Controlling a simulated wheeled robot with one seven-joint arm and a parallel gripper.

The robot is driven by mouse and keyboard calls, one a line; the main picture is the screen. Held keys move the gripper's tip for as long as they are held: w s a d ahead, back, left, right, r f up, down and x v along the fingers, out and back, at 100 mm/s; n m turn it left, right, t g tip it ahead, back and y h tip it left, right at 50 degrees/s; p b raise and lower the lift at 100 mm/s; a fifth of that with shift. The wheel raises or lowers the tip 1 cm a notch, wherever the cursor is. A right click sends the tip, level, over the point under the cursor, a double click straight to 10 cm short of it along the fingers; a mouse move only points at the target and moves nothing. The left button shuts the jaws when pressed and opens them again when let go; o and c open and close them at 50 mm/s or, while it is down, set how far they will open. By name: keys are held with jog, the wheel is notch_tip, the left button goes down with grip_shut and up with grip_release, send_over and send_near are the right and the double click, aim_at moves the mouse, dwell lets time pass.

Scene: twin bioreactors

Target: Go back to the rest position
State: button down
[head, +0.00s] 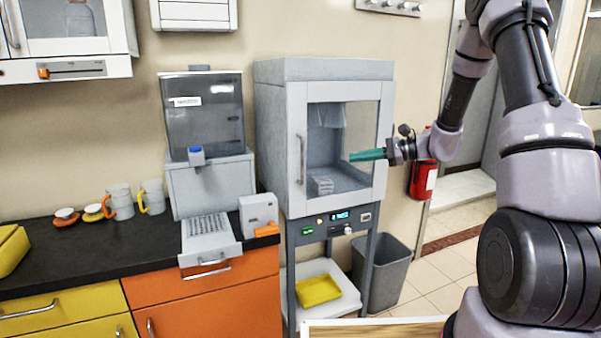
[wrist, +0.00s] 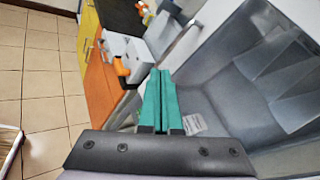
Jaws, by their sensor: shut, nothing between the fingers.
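My gripper (head: 368,155) has long teal fingers. It is shut and empty, held in front of the glass door of the grey cabinet (head: 324,69) and pointing left in the head view. In the wrist view the two teal fingers of my gripper (wrist: 161,75) lie side by side, pressed together. The cabinet (wrist: 235,50) fills the right of that view.
A black counter (head: 60,255) with a dispenser (head: 202,115), a small white box (head: 258,213) and cups (head: 120,203) is at left. A yellow tray (head: 318,290) lies on the shelf under the cabinet. A grey bin (head: 384,272) and a fire extinguisher (head: 423,180) stand at right.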

jog(key=s+d+r+n+t+h, duration=0.1)
jog(key=s+d+r+n+h, duration=0.1)
jog(key=s+r, duration=0.4)
jog(key=s+d+r+n+t+h, duration=0.1)
jog(key=s+d+r+n+h, duration=0.2)
jog(key=s, duration=1)
jog(key=s+d+r+n+t+h, duration=0.1)
jog(key=s+d+r+n+h, duration=0.1)
jog(key=s+r+n+h, duration=0.4)
jog(key=s+r+h, duration=0.1)
jog(key=s+r, duration=0.1)
jog(key=s, duration=0.2)
jog(key=shift+d+r+h, duration=0.3)
jog(key=shift+r, duration=0.05)
dwell(4.8)
